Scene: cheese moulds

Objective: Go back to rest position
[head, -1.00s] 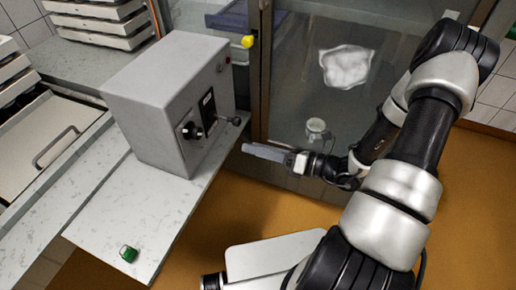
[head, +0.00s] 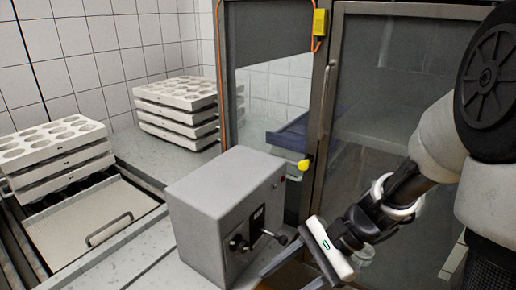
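My gripper (head: 287,272) is at the lower middle of the head view, in front of the glass doors and just right of the grey control box (head: 225,208). Its fingers point down and left, near the box's lever. The fingers look apart, with nothing seen between them, but their tips run to the bottom edge of the picture. My arm comes in from the right side.
The control box stands on a pale counter (head: 160,275). Stacks of white cheese moulds (head: 178,95) stand behind it and at the left (head: 52,145). A tray with a handle (head: 90,215) lies at left. A framed glass door (head: 385,110) fills the right.

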